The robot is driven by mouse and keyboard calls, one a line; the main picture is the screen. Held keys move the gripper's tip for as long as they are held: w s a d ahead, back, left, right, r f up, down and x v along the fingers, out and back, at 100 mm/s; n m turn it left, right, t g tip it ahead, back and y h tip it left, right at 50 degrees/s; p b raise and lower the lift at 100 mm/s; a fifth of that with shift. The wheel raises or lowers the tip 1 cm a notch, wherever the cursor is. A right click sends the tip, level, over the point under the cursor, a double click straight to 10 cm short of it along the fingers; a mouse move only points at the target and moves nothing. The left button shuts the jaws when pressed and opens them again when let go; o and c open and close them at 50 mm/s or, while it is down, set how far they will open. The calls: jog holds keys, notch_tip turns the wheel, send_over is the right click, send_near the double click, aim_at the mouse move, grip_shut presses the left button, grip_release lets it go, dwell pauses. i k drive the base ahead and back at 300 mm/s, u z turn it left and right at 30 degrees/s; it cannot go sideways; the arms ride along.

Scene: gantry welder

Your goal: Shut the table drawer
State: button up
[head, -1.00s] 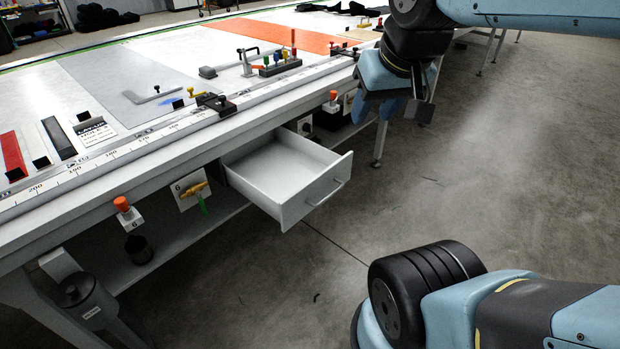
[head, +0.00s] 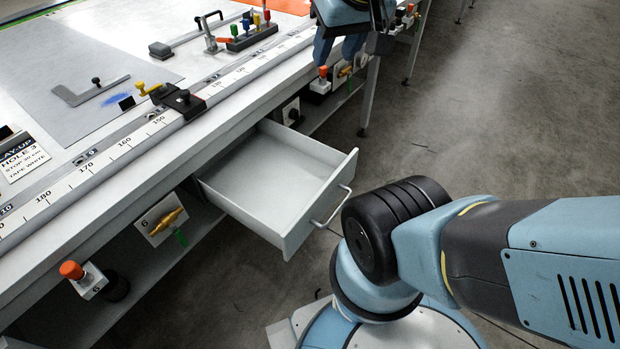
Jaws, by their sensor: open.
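The table drawer (head: 255,178) is pulled out from under the long white table (head: 150,172). It is light grey and looks empty inside. Its front panel (head: 322,203) carries a metal bar handle (head: 332,207) on the outer face. My gripper (head: 350,48) is near the top of the head view, above and beyond the drawer, beside the table edge. Its blue and dark fingers point down, stand apart and touch nothing that I can see. The top of the gripper is partly cut off by the frame.
An orange button box (head: 84,278) and a yellow-handled valve (head: 165,222) are mounted below the table edge, left of the drawer. Clamps (head: 178,100) and a tool block (head: 250,38) stand on the table. Concrete floor (head: 510,100) at the right is open.

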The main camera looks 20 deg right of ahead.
aim_at(278, 181)
jog(key=u, duration=1)
jog(key=i, duration=0.1)
jog(key=z, duration=2.2)
jog(key=k, duration=1.75)
jog(key=u, duration=0.55)
jog(key=i, duration=1.05)
jog(key=z, duration=0.1)
